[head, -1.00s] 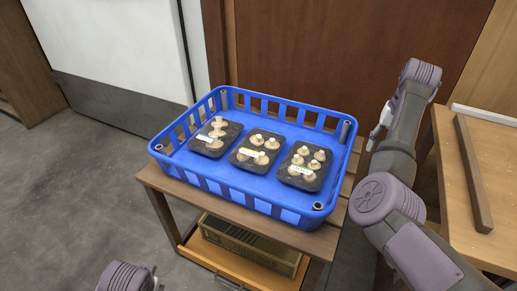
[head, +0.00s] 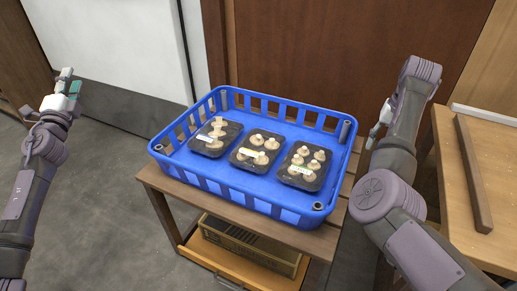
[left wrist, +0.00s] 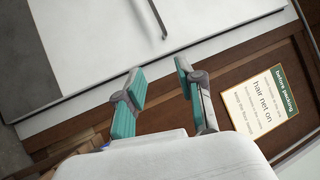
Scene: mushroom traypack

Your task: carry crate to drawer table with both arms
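The blue crate (head: 255,196) sits on a wooden table with a drawer (head: 325,238). Three dark trays of mushrooms lie in the crate: a left one (head: 203,149), a middle one (head: 243,166) and a right one (head: 311,186). My left gripper (head: 70,82) is raised at the upper left of the head view, well apart from the crate. In the left wrist view its teal-padded fingers (left wrist: 158,92) are spread and empty. My right gripper (head: 377,132) is beside the crate's right side, partly hidden by its own arm; its fingers cannot be made out clearly.
A cardboard box (head: 250,243) is in the space under the tabletop. Another wooden table (head: 450,190) with a raised strip (head: 472,175) stands at the right. A white door (head: 120,50) and a brown door (head: 350,50) are behind. The floor at left is clear.

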